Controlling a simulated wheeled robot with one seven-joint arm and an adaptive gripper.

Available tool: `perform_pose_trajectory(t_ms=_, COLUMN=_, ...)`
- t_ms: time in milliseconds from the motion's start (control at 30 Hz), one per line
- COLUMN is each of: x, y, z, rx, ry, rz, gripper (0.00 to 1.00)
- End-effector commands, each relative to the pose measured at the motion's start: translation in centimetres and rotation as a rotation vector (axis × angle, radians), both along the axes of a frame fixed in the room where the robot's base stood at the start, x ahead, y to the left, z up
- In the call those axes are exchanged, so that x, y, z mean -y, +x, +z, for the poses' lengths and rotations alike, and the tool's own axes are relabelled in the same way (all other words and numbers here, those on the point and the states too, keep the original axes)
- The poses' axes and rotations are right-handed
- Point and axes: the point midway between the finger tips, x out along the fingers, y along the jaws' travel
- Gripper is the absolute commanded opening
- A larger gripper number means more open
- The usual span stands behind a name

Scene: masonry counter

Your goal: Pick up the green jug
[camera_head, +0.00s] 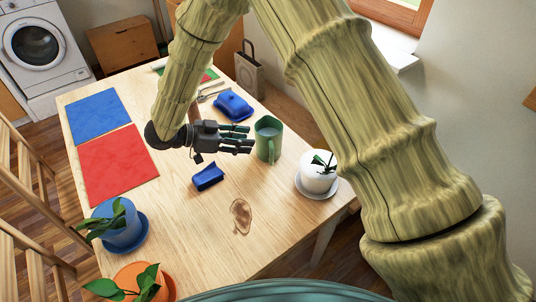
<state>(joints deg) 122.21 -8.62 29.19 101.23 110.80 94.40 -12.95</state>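On the wooden table (190,225) are a blue block (207,177), a blue dish (233,106), a white pot (318,178), blue (120,228) and orange (145,283) pots, blue (97,115) and red (115,165) mats, and a brown stain (241,216). The front middle is mostly clear.

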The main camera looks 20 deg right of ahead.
Motion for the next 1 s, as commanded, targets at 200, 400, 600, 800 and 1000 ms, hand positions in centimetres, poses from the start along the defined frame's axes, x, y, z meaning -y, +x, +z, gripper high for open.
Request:
perform_pose_trajectory(t_ms=200, x=-0.4, y=0.1, z=-5.1, rx=0.0, ry=0.0, rz=0.006, gripper=0.39)
perform_pose_trajectory(t_ms=400, x=-0.5, y=0.1, z=-6.6, rx=0.001, ry=0.0, rz=0.007, gripper=0.39)
perform_pose_trajectory(t_ms=600, x=0.3, y=0.1, z=-6.9, rx=0.0, ry=0.0, rz=0.006, gripper=0.39)
perform_pose_trajectory(t_ms=800, x=2.8, y=0.0, z=-7.8, rx=-0.001, ry=-0.001, rz=0.004, gripper=0.39)
perform_pose_trajectory(t_ms=1000, x=4.8, y=0.1, z=-8.7, rx=0.0, ry=0.0, rz=0.004, gripper=0.39)
